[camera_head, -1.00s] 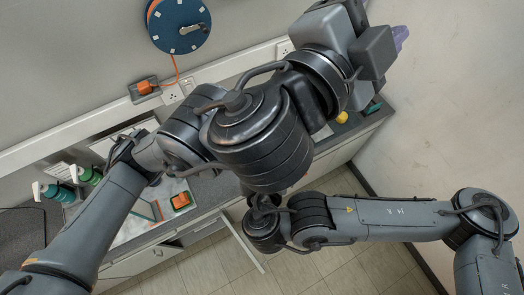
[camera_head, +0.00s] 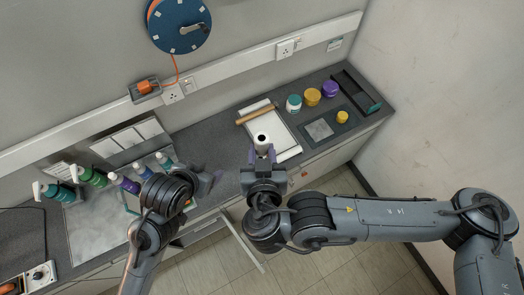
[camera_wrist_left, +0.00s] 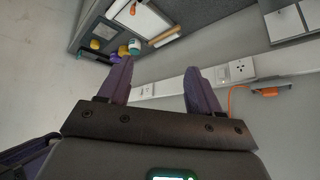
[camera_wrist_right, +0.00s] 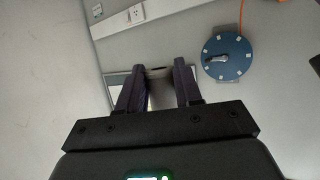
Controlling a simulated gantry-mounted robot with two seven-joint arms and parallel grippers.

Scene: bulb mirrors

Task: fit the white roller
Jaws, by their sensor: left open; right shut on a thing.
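The white roller (camera_head: 261,139) is a short white cylinder with a dark hole in its end. My right gripper (camera_head: 262,152) is shut on it and holds it up in front of the white tray. My left gripper (camera_head: 214,180) is over the counter's front edge, left of the roller. In the left wrist view the left gripper (camera_wrist_left: 158,70) is open, with nothing between its fingers.
A white tray (camera_head: 285,140) has a wooden rod (camera_head: 254,114) along its back. Jars, teal (camera_head: 293,103), yellow (camera_head: 312,97) and purple (camera_head: 329,88), stand to its right. Several bottles (camera_head: 93,177) line the left. The counter (camera_head: 205,138) between is clear.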

